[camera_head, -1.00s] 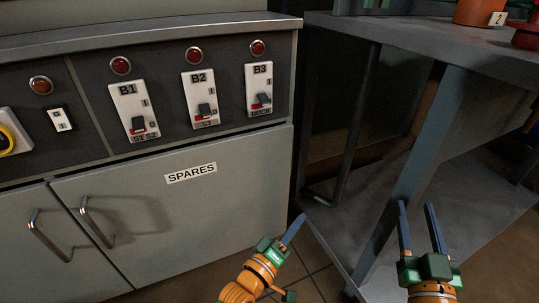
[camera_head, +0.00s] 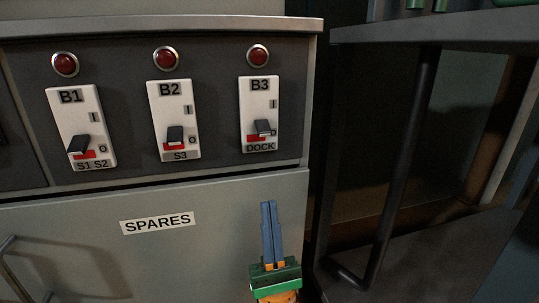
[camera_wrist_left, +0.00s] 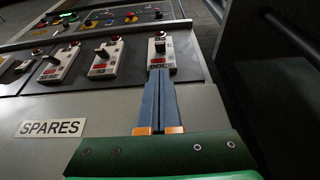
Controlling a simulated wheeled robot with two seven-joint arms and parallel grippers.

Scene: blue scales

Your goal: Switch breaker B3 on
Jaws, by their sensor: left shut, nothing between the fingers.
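Breaker B3 (camera_head: 259,113) is a white plate with a dark lever (camera_head: 265,127) on the dark panel, labelled DOCK. Its lever is low, at the 0 end, with red showing beside it. A dark red round lamp (camera_head: 257,55) sits above it. My left gripper (camera_head: 268,203) is shut and empty, pointing up in front of the cabinet below B3, apart from the lever in the head view. In the left wrist view its blue fingers (camera_wrist_left: 158,72) are together and overlap the lower end of the B3 plate (camera_wrist_left: 160,46). My right gripper is not in view.
Breakers B2 (camera_head: 174,120) and B1 (camera_head: 80,128) are to the left, levers also low, with dark red lamps above. Below is a door labelled SPARES (camera_head: 158,223) with a metal handle (camera_head: 22,268). A dark metal table (camera_head: 450,30) stands at right.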

